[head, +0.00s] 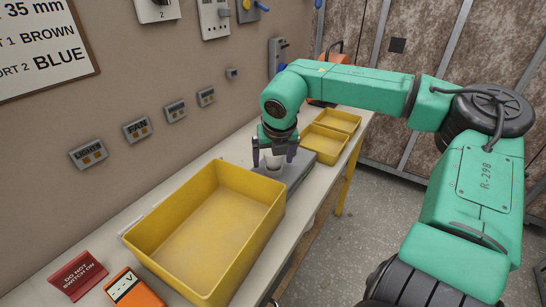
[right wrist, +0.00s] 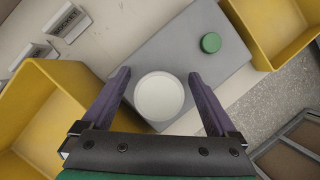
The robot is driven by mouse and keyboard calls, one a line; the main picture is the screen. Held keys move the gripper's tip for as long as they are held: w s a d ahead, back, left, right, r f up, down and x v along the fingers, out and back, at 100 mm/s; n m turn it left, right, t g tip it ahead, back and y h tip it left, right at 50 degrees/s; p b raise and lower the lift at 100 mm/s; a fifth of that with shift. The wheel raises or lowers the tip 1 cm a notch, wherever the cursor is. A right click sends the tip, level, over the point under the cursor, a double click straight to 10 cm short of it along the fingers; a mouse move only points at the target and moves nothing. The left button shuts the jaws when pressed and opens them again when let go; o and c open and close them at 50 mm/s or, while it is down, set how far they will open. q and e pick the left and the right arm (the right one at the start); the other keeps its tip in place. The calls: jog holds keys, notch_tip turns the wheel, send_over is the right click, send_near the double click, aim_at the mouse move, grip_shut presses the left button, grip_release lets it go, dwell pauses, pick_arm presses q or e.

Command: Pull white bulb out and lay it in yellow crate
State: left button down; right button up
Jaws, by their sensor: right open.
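The white bulb (right wrist: 159,97) stands on a grey block (right wrist: 152,48) on the bench; in the right wrist view I look down on its round top. In the head view the bulb (head: 274,163) shows small between my fingers. My right gripper (head: 274,160) is open, with one dark finger on each side of the bulb. In the right wrist view the gripper (right wrist: 160,90) shows gaps between fingers and bulb. The large yellow crate (head: 211,230) is empty and stands on the bench in front of the block. My left gripper is not in view.
Smaller yellow crates (head: 325,143) stand beyond the block. A green button (right wrist: 211,43) sits on the block. A red sign (head: 78,275) and an orange meter (head: 133,289) lie at the bench's near end. The wall with switches borders the bench on the left.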

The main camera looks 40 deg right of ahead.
jog(key=shift+w+d+f, duration=0.1)
jog(key=shift+w+f, duration=0.05)
jog(key=shift+f, duration=0.2)
grip_shut()
jog(key=shift+r, duration=0.1)
jog(key=shift+r, duration=0.6)
dwell(0.6)
jog(key=shift+r+p, duration=0.6)
jog(key=shift+r, duration=1)
